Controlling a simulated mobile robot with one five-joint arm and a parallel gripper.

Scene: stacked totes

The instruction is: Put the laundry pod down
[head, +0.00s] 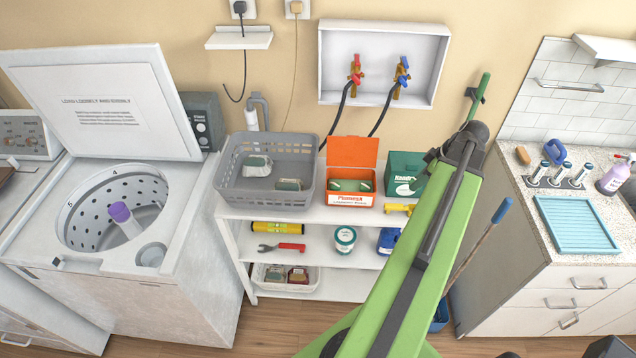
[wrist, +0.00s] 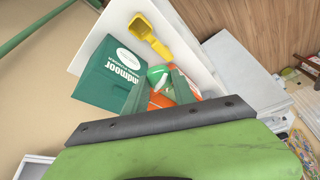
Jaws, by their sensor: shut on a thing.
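A green and white laundry pod (wrist: 157,74) shows between the fingers of my gripper (wrist: 160,84) in the wrist view. The gripper is shut on it. An open orange box (head: 351,201) stands on the white shelf's top, with green and white pods in it and its lid raised. Parts of the orange box (wrist: 193,91) show behind the fingers in the wrist view. I cannot tell how high the held pod is above it. In the head view my arm hides the held pod and the fingertips.
A green box (head: 403,172) stands right of the orange box, a grey basket (head: 266,196) left of it. A yellow scoop (wrist: 148,32) lies near the green box. The white shelf (head: 325,215) has little bare top. An open washer (head: 105,270) stands left, a counter (head: 520,185) right.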

